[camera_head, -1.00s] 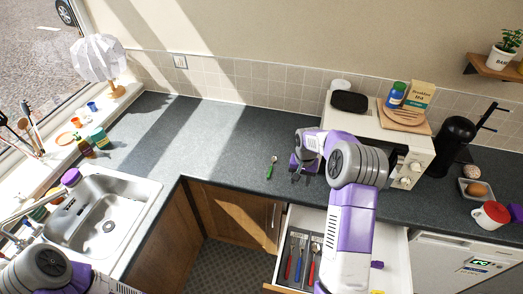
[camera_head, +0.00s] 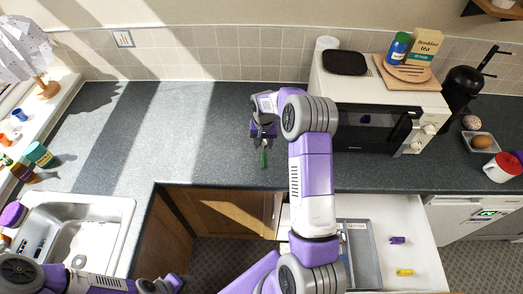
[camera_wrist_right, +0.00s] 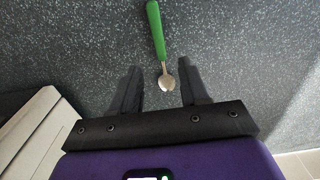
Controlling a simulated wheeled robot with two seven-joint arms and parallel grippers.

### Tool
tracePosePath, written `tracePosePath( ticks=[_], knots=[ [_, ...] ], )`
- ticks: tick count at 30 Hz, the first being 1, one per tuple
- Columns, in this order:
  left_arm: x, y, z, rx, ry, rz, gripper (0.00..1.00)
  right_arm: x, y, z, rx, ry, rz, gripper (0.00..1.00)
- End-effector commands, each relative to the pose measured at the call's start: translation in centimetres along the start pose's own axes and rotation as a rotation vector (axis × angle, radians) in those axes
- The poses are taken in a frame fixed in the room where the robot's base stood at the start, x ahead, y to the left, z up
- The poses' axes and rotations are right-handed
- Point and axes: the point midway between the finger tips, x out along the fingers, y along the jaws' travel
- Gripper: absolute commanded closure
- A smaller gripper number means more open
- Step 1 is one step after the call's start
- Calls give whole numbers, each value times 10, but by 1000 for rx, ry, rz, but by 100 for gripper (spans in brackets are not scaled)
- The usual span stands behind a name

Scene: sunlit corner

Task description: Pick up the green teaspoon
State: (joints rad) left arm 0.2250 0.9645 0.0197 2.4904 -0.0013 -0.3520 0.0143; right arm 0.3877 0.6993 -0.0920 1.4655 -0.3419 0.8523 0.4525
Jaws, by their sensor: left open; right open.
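The green teaspoon (camera_head: 263,158) lies on the dark worktop, left of the microwave. In the right wrist view its green handle (camera_wrist_right: 156,28) points away and its metal bowl (camera_wrist_right: 167,82) lies between my open fingertips. My right gripper (camera_head: 262,138) is open over the spoon's bowl end and partly hides it in the head view. In the right wrist view the right gripper (camera_wrist_right: 162,76) has a gap on both sides of the bowl and holds nothing. My left gripper (camera_head: 165,286) is low at the bottom edge, far from the spoon, open and only partly shown.
The microwave (camera_head: 365,125) stands right of my right gripper, with a board, jar and box on top. An open drawer (camera_head: 415,235) sits below the worktop with a grey cutlery tray (camera_head: 363,255). The sink (camera_head: 75,225) is at left. The worktop left of the spoon is clear.

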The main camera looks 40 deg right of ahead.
Motion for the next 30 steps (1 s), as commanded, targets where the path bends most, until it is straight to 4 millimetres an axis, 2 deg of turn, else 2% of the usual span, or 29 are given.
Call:
tracePosePath(
  ticks=[10,20,28,30],
  knots=[
    [-7,3,0,0,0,0,57,46,-1,-7,0,-1,0,55],
    [-7,3,0,0,0,0,57,53,-2,-8,1,1,-1,55],
    [-7,3,0,0,0,0,57,53,-2,-8,0,1,-1,96],
    [-7,3,0,0,0,0,57,53,-2,-8,0,1,-1,100]
  ],
)
